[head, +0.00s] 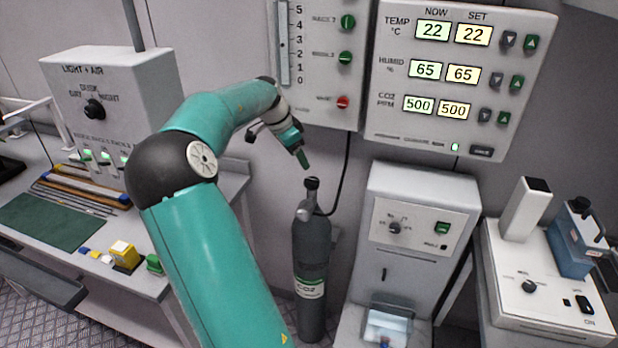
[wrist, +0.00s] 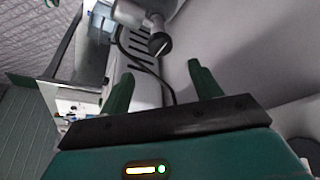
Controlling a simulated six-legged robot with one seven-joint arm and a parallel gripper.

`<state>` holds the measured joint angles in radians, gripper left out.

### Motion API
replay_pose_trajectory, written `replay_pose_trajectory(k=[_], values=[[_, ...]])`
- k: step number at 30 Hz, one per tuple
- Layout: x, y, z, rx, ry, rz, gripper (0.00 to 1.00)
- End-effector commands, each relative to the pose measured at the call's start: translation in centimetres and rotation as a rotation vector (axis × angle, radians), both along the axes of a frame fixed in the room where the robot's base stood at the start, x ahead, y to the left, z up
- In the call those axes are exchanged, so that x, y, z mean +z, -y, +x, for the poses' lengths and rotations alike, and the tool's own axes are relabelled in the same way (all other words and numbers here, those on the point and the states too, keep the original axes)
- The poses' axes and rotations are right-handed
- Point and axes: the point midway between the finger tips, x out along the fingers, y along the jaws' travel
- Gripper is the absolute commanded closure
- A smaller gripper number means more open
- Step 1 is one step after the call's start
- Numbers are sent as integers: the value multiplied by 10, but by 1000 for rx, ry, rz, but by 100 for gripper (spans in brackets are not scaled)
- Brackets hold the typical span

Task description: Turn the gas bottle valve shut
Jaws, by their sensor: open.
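The dark grey gas bottle (head: 311,270) with a green and white CO2 label stands upright on the floor against the wall. Its black valve knob (head: 312,183) tops a grey metal fitting. In the wrist view the knob (wrist: 160,44), with a light line across its face, lies beyond and between the fingertips. My gripper (head: 305,162) is just above the knob in the head view, apart from it. In the wrist view my gripper (wrist: 163,73) has its two green fingers spread with nothing between them.
A black hose (head: 343,180) runs from the bottle's top up to the wall panel. A white dispenser cabinet (head: 418,225) stands close right of the bottle. A bench (head: 235,183) with a light and air control box (head: 110,95) is on the left.

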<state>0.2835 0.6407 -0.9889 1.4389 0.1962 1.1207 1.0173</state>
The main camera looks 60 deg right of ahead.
Motion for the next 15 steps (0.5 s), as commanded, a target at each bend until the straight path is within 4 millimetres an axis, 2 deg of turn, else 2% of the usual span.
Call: replay_pose_trajectory(k=[1,9,15], values=[[-11,3,-4,-3,-2,3,37],[-60,20,-15,-2,-1,2,37],[-85,28,-21,1,0,2,37]])
